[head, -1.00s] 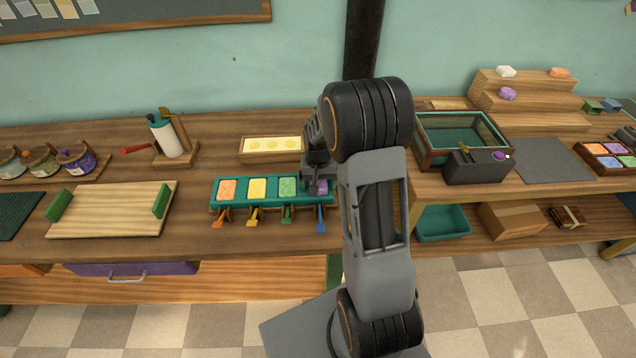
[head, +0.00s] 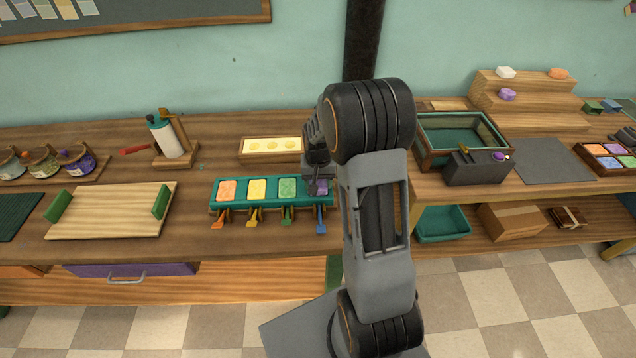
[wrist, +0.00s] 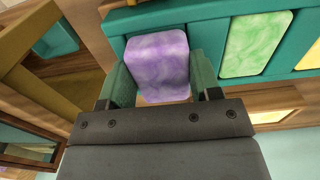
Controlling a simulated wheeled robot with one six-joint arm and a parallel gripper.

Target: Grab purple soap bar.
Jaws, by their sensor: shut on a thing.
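The purple soap bar (wrist: 158,62) shows in the wrist view, marbled and block-shaped, between the two green finger pads of my gripper (wrist: 162,82). My gripper is shut on it. In the head view the purple bar (head: 321,187) is mostly hidden by my arm, at the right end of the teal mold (head: 215,208). Orange, yellow and green bars lie in the mold's other compartments to the left. The wrist view shows the purple bar at the mold's edge, beside the green bar (wrist: 255,44). I cannot tell whether it is clear of its compartment.
Colored levers (head: 252,218) stick out along the mold's front. A wooden tray with yellow rounds (head: 245,157) lies behind it. A wooden board with green handles (head: 110,212) lies to the left. A teal-lined box (head: 425,140) stands on the right table.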

